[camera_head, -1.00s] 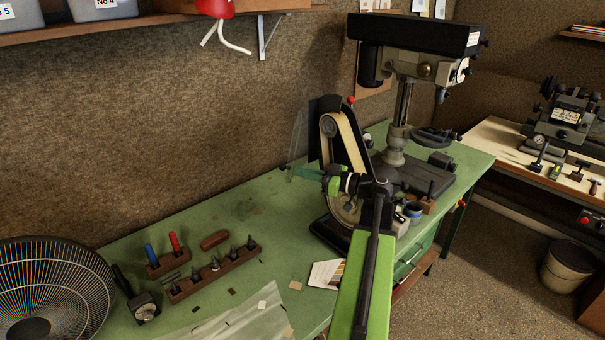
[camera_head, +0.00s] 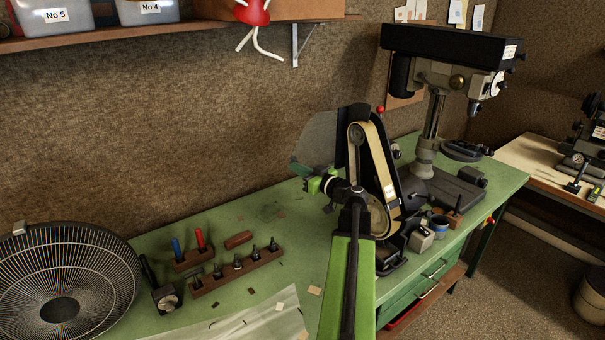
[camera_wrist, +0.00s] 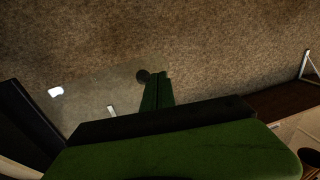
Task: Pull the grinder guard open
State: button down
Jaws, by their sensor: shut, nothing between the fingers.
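The belt grinder (camera_head: 376,170) stands on the green bench, with a tan belt and a black backing plate. Its guard (camera_head: 318,138) is a clear greyish panel standing out to the left of the belt. The guard also shows in the wrist view (camera_wrist: 95,95) as a faint pane with white spots. My gripper (camera_head: 301,171) is shut and empty at the guard's lower left part.
A drill press (camera_head: 445,75) stands behind and right of the grinder. A fan (camera_head: 62,285) is at the front left. A wooden block with several bits (camera_head: 238,268) lies on the bench (camera_head: 330,235). A shelf bracket (camera_head: 296,45) hangs above.

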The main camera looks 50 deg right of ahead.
jog(key=shift+w+d, duration=0.15)
jog(key=shift+w, duration=0.45)
